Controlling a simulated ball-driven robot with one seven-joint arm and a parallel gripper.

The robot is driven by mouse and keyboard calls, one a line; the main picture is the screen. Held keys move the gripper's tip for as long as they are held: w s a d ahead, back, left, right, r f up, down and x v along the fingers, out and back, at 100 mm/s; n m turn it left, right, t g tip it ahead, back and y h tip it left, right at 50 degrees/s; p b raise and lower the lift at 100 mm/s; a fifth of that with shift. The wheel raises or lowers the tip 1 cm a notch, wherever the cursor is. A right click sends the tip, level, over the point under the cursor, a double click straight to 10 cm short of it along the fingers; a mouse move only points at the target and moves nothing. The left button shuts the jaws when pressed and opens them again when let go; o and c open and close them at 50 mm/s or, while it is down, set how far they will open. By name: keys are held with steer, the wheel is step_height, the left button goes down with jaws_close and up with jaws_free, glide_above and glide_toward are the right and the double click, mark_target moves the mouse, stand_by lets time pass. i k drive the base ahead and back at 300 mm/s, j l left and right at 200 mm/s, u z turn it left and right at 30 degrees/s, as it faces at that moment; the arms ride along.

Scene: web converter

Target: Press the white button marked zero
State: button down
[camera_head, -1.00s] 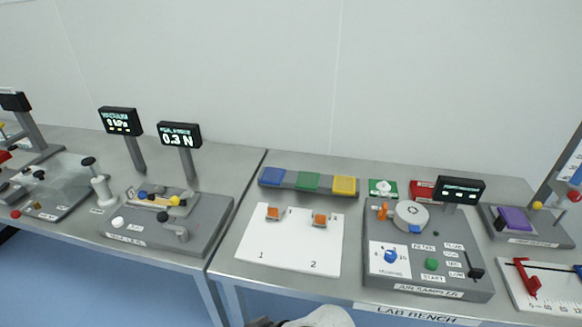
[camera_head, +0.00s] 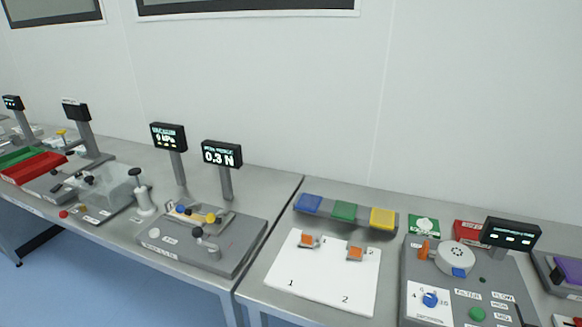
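A grey peel-type tester (camera_head: 232,252) stands on the left bench. A round white button (camera_head: 155,233) sits at the left of its front top edge. Small labels lie along the tester's front, too small to read, so I cannot confirm the word zero. Its black display (camera_head: 221,154) on a post reads 0.3 N. Blue and yellow knobs and a grey lever with a dark knob (camera_head: 198,232) are to the right of the button. Nothing covers the button. My gripper is not in view.
A second display (camera_head: 169,137) stands behind the tester. A clear-covered device (camera_head: 115,185) and a white post with a black knob (camera_head: 143,195) are left of it. A white numbered board (camera_head: 318,283) and an air sampler (camera_head: 455,285) are on the right bench. Blue floor is clear at lower left.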

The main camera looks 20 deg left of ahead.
mark_target(154, 233)
steer(key=u, duration=1.3)
